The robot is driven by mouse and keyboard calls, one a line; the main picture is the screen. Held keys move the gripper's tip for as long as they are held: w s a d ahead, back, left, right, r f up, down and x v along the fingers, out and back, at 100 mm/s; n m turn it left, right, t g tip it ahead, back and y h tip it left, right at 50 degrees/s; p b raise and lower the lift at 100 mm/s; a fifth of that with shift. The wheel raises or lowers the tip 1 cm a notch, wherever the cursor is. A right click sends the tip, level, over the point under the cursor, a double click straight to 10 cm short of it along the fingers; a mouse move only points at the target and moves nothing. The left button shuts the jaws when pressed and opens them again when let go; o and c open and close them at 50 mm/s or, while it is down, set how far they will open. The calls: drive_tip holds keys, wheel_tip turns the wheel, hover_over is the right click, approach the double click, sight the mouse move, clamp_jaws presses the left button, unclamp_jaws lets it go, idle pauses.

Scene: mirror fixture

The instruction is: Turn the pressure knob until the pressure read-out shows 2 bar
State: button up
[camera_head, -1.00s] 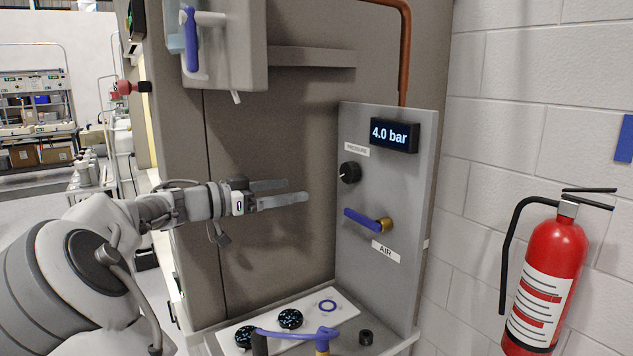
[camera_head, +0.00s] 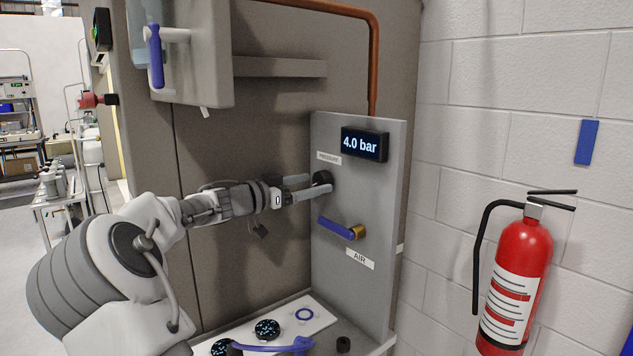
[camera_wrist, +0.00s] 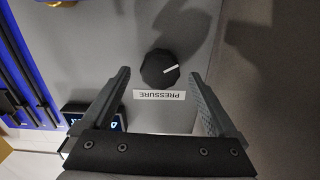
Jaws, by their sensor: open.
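The black pressure knob (camera_head: 322,178) is on the grey panel, above the blue air valve lever. In the wrist view the knob (camera_wrist: 160,69) has a white pointer line and sits ahead of and between my fingers, with a PRESSURE label (camera_wrist: 160,95) beside it. The read-out (camera_head: 364,144) shows 4.0 bar; in the wrist view it is partly hidden behind a finger. My gripper (camera_head: 310,187) is open, its fingertips close to the knob in the head view. The wrist view shows gaps on both sides of the knob, and I see no contact.
The blue lever (camera_head: 336,228) of the air valve juts from the panel just below my gripper. A copper pipe (camera_head: 373,70) runs above the panel. A red fire extinguisher (camera_head: 515,280) stands at the right wall.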

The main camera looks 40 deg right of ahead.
drive_tip(key=shift+s+d, duration=0.1)
drive_tip(key=shift+d, duration=0.95)
drive_tip(key=c, duration=1.4)
